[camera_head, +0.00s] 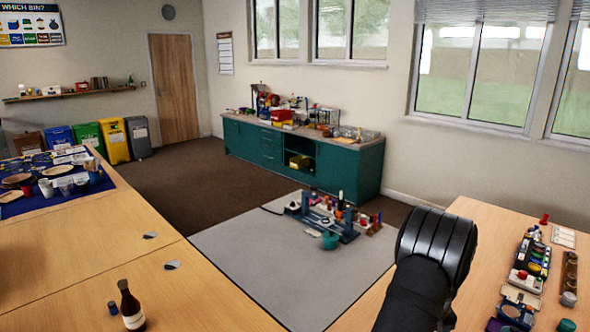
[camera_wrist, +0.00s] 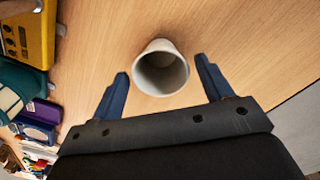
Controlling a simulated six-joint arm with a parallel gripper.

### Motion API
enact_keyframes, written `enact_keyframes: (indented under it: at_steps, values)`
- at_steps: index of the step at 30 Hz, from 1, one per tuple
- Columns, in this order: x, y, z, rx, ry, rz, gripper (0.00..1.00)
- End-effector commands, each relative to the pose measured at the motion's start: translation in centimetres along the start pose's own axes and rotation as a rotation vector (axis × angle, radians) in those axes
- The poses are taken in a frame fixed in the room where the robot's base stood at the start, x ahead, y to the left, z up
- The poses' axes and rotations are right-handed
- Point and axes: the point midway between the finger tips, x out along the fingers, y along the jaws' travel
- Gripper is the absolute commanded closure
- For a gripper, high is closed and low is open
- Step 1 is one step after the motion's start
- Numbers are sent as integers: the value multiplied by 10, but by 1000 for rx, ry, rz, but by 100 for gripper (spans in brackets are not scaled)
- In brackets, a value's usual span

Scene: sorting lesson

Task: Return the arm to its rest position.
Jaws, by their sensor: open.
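My gripper (camera_wrist: 160,90) is open in the wrist view, with its two blue fingers spread wide. A white cup (camera_wrist: 162,70) stands on the wooden table (camera_wrist: 240,35), between and just beyond the fingertips. I cannot tell whether the fingers touch it, but gaps show on both sides. The cup seems empty inside. In the head view a black part of my arm shows at the lower right and the gripper itself is out of sight.
In the wrist view a yellow device (camera_wrist: 28,35) and a teal object (camera_wrist: 20,90) lie left. In the head view a brown bottle (camera_head: 131,307) stands on the left table (camera_head: 100,235). Several small items line the right table (camera_head: 480,225). The grey mat (camera_head: 260,260) is mostly bare.

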Motion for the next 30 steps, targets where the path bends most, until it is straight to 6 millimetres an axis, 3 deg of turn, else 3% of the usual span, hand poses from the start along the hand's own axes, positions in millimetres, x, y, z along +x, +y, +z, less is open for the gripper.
enact_keyframes:
  at_steps: [5, 9, 20, 30]
  values:
    - [38, 0, 1, 0, -3, -2, 28]
    - [3, 1, -1, 0, 5, 4, 28]
    - [-69, 2, -1, 0, 3, 3, 28]
    - [-70, -56, -37, -126, 2, -1, 28]
